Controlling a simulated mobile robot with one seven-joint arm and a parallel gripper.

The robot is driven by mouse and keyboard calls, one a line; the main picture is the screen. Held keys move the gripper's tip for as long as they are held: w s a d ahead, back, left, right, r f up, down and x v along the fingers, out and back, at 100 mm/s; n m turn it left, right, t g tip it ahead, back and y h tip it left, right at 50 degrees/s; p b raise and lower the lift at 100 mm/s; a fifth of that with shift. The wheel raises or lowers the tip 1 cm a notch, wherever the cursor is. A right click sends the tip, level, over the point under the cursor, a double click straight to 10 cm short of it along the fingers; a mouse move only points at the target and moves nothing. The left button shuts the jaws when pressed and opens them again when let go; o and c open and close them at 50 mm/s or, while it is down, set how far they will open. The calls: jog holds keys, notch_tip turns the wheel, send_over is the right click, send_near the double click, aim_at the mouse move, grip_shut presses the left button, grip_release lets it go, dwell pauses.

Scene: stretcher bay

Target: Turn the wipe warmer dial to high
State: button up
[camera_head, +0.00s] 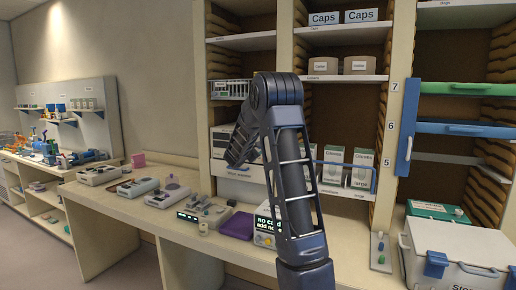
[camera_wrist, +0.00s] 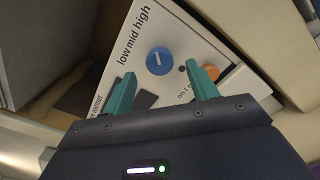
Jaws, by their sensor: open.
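The wipe warmer's white front panel (camera_wrist: 172,22) fills much of the wrist view, turned at an angle. Its round blue dial (camera_wrist: 159,60) carries a short white mark, and the words low, mid and high run beside it. I cannot tell for sure which word the mark points at. My gripper (camera_wrist: 161,72) is open, with one teal finger on each side of the dial in the picture. The jaws look empty; whether they touch the dial I cannot tell. In the head view my arm hides the gripper and the dial.
An orange on/off button (camera_wrist: 210,72) sits by the right finger. In the head view, the counter (camera_head: 130,205) bears several devices and a purple tray (camera_head: 237,225). Shelves hold boxes (camera_head: 362,168) right of my arm. A white lidded box (camera_head: 450,250) stands at lower right.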

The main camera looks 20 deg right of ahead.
jog(key=v, duration=0.7)
jog(key=shift+s+r, duration=0.1)
jog(key=shift+s, duration=0.05)
jog(key=s+d+m+g+y, duration=0.15)
jog(key=s+m+g, duration=0.3)
jog(key=s, duration=0.75)
jog(key=s+d+m+g+y, duration=0.1)
jog(key=s+d+m+g, duration=0.35)
jog(key=s, duration=0.75)
jog(key=s+a+f+m+y, duration=0.3)
jog(key=s+a, duration=0.4)
jog(key=s, duration=0.5)
jog(key=s+a+f+m+y, duration=0.3)
jog(key=s+a+m+y, duration=0.3)
jog(key=s, duration=0.6)
jog(key=shift+a+f+t+y, duration=0.15)
jog(key=shift+a+t+y, duration=0.25)
jog(key=shift+a+y, duration=0.45)
jog(key=shift+a, duration=0.15)
